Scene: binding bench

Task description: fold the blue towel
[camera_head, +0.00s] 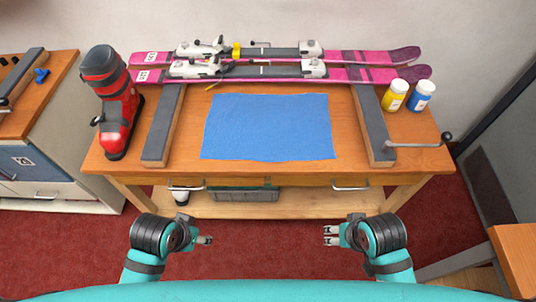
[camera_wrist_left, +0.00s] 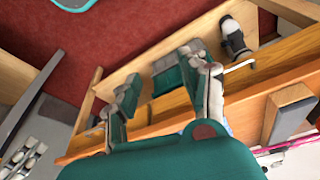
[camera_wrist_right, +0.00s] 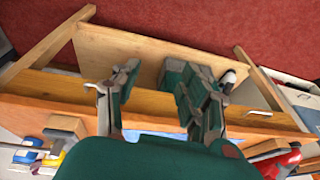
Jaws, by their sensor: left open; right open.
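The blue towel (camera_head: 267,127) lies flat and spread out on the wooden bench, between two grey-topped supports. It is a rough rectangle with its near edge close to the bench's front edge. My left gripper (camera_head: 207,240) is open and empty, in front of the bench and apart from the towel. My right gripper (camera_head: 328,236) is open and empty, also in front of the bench. In the left wrist view my left gripper's fingers (camera_wrist_left: 165,88) stand apart. In the right wrist view my right gripper's fingers (camera_wrist_right: 160,95) stand apart, with a sliver of blue below them.
Pink skis (camera_head: 375,75) lie across the supports behind the towel. A red and black ski boot (camera_head: 118,110) stands at the bench's left. Yellow (camera_head: 394,97) and blue (camera_head: 421,98) bottles stand at the right. A clamp handle (camera_head: 415,144) sticks out at the right.

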